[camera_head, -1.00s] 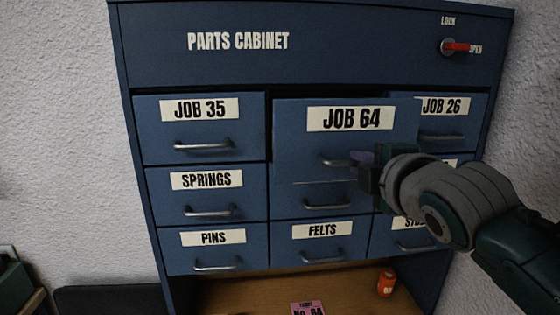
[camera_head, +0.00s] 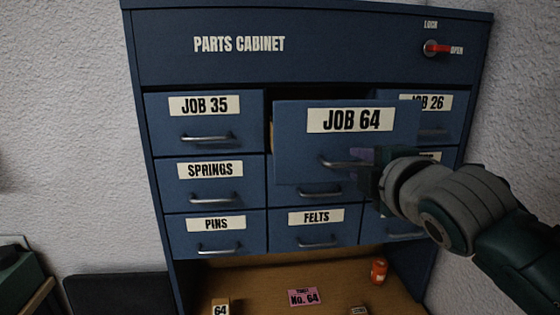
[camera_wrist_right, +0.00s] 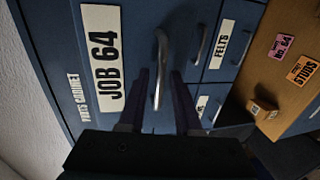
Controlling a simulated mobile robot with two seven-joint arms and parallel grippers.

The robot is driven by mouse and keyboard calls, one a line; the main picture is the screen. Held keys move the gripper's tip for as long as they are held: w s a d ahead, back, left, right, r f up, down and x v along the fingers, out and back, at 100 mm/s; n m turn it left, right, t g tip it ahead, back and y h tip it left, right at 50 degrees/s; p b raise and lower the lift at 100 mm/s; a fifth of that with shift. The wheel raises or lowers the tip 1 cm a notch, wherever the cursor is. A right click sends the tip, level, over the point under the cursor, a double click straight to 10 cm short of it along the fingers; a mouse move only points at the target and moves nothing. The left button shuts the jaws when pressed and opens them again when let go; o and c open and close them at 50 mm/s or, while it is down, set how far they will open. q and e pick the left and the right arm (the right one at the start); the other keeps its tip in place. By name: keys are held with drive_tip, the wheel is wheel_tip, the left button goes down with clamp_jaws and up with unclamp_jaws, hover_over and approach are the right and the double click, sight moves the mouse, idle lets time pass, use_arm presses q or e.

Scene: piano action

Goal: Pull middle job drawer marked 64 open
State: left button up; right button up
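The blue JOB 64 drawer (camera_head: 295,140) is in the top row, middle column, and stands out in front of its neighbours. Its metal bar handle (camera_head: 340,164) is near its lower edge. My right gripper (camera_head: 365,165) is at the handle, coming from the right and covering the handle's right end. In the right wrist view the handle (camera_wrist_right: 161,60) lies between the two fingers of my right gripper (camera_wrist_right: 160,90), with gaps visible on both sides. My left gripper is not in view.
The parts cabinet (camera_head: 330,45) has a red lock lever (camera_head: 437,48) pointing toward OPEN. The JOB 35 drawer (camera_head: 165,125) is shut; my arm partly hides the right column. Below, a wooden shelf (camera_head: 265,285) holds a pink ticket (camera_head: 304,297) and an orange canister (camera_head: 379,271).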

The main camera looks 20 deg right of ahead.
drive_tip(key=shift+o, duration=0.5)
drive_tip(key=b+v, duration=0.3)
drive_tip(key=v, duration=0.7)
